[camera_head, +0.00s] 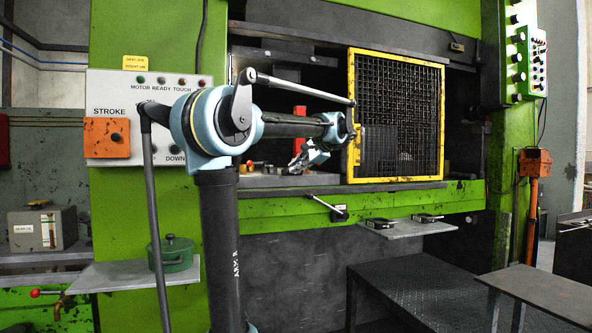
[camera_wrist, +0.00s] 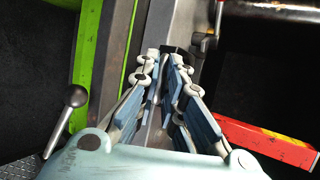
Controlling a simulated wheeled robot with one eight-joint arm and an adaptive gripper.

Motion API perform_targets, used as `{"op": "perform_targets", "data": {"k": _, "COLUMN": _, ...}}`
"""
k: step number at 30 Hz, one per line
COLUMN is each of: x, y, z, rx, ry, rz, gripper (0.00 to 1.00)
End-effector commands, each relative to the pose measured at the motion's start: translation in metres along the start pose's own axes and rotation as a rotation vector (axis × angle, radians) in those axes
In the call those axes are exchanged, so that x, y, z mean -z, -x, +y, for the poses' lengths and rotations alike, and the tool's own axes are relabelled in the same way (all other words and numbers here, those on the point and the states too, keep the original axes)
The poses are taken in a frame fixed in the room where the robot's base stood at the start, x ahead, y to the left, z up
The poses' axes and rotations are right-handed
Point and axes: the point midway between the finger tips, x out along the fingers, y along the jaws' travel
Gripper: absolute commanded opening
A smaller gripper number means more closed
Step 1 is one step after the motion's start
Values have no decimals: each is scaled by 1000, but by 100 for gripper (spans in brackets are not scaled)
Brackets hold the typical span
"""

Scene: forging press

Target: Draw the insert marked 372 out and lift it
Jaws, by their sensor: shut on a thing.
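My gripper (camera_wrist: 166,56) is in the press opening. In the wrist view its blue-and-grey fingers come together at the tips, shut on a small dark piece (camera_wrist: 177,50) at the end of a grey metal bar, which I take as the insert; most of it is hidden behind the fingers. No number 372 can be read. In the head view my gripper (camera_head: 297,163) is small, low in the opening just left of the yellow-framed mesh guard (camera_head: 352,130). Whether the insert is lifted cannot be told.
A red block (camera_wrist: 265,140) lies right of the fingers in the wrist view. A lever with a round grey knob (camera_wrist: 75,96) and the green press edge (camera_wrist: 92,60) are on the left. A shelf (camera_head: 410,229) with small dark items is below the guard.

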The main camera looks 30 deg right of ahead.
Motion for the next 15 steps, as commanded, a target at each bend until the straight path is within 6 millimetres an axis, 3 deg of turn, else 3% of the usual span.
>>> {"op": "perform_targets", "data": {"k": 2, "x": -1, "y": 0, "z": 1, "rx": -2, "ry": 1, "rz": -1, "gripper": 0}}
{"op": "perform_targets", "data": {"k": 3, "x": -1, "y": 0, "z": 1, "rx": -2, "ry": 1, "rz": -1, "gripper": 15}}
{"op": "perform_targets", "data": {"k": 6, "x": -1, "y": -1, "z": 0, "rx": -1, "ry": 1, "rz": -1, "gripper": 32}}
{"op": "perform_targets", "data": {"k": 15, "x": -1, "y": 0, "z": 0, "rx": 0, "ry": 1, "rz": -1, "gripper": 32}}
